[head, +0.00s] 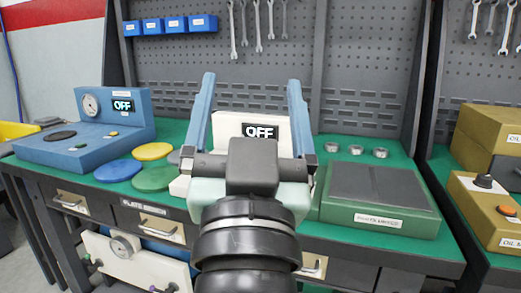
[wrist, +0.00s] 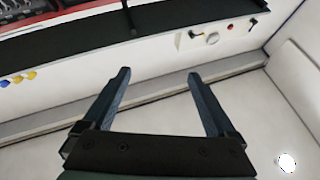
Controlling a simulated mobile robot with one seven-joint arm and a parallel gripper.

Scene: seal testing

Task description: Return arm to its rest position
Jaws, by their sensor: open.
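My gripper (head: 252,105) reaches forward in the middle of the head view, with its two blue fingers spread wide apart. It is open and nothing shows between the fingers. The wrist view shows the open gripper (wrist: 157,80) too, with floor and the base of a wall or cabinet beyond it. In the head view the gripper's body covers part of a white device with an "OFF" display (head: 260,131) on the green bench top (head: 335,228).
A blue tester (head: 88,140) with a gauge stands at the left. Yellow (head: 152,151), green (head: 155,177) and blue (head: 117,170) discs lie beside it. A green case (head: 385,205) and several small metal rings (head: 356,150) are at right. Wrenches (head: 245,30) hang on the pegboard behind.

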